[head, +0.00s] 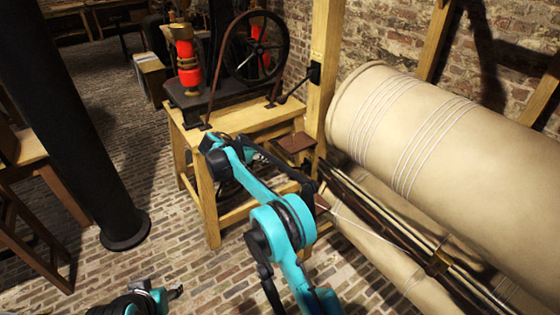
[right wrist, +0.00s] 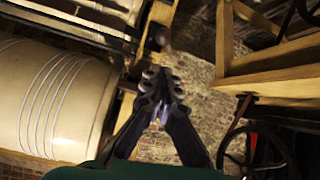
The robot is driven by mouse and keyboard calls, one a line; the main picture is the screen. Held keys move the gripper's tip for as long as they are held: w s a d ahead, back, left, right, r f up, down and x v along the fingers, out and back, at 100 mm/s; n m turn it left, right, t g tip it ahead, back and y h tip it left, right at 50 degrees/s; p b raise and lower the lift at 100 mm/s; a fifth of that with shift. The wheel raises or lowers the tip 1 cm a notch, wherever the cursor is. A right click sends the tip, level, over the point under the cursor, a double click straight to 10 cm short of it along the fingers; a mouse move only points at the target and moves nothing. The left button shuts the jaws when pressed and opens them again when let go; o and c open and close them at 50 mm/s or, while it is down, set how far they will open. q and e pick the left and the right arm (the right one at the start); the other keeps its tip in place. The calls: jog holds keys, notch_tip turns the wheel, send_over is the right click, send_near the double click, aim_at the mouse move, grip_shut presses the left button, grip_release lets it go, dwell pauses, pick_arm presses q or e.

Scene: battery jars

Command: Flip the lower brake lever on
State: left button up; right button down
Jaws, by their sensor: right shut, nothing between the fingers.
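A dark lever (head: 292,91) with a black mount sits on the upright wooden post (head: 322,60). I cannot clearly make out a lower brake lever in the head view; that area is behind my right arm. In the right wrist view, a dark round knob (right wrist: 163,37) stands just beyond the fingertips, against the wood; I cannot tell if it belongs to the lower lever. My right gripper (right wrist: 161,82) is shut and empty, apart from the knob as far as I can see. My left gripper (head: 177,292) is low at the bottom left, away from everything; its opening is unclear.
A large cream roller (head: 450,150) fills the right side, also in the right wrist view (right wrist: 62,105). A wooden table (head: 240,119) carries a spoked wheel (head: 256,48) and a red machine (head: 186,55). A black column (head: 85,120) stands left.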

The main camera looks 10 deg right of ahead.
jog(key=b, duration=0.4)
send_near(293, 168)
jog(key=w+d, duration=0.2)
jog(key=shift+w+d+f, duration=0.2)
jog(key=shift+d, duration=0.05)
pick_arm(q)
notch_tip(293, 168, down, 4)
jog(key=shift+r, duration=0.2)
